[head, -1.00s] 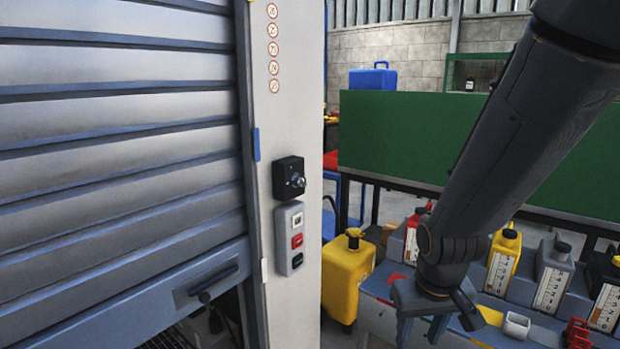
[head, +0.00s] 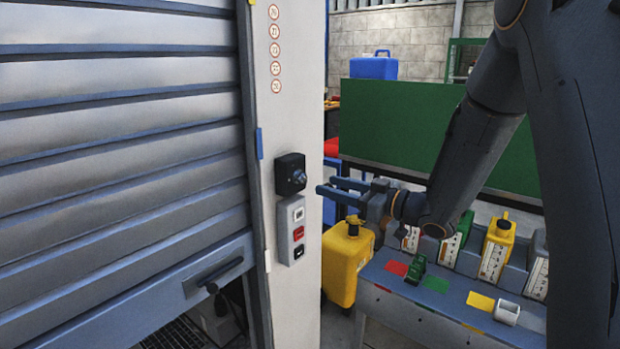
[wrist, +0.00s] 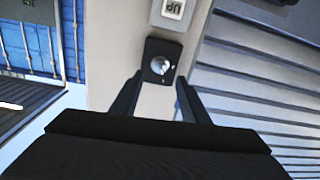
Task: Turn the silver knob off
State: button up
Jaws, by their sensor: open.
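The silver knob (head: 299,177) sits on a black square box (head: 285,172) on the pale post (head: 296,80) beside the roller shutter. My gripper (head: 330,187) is open and empty, a short way to the right of the knob, with its fingers pointing left at it. In the wrist view the knob (wrist: 160,65) shows between and just beyond the two open fingertips (wrist: 158,82). The fingers appear apart from the knob. The knob's exact angle is too small to read.
Below the box is a grey button panel (head: 291,229) with a red button. The roller shutter (head: 120,140) stands left, partly raised. A yellow canister (head: 346,265) stands below my gripper. A bench (head: 400,310) with several containers and a green panel (head: 430,130) are at right.

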aim_at(305, 178)
jog(key=p+x, duration=0.2)
jog(key=x, duration=0.5)
jog(key=shift+w+a, duration=0.1)
jog(key=shift+a, duration=0.15)
grip_shut()
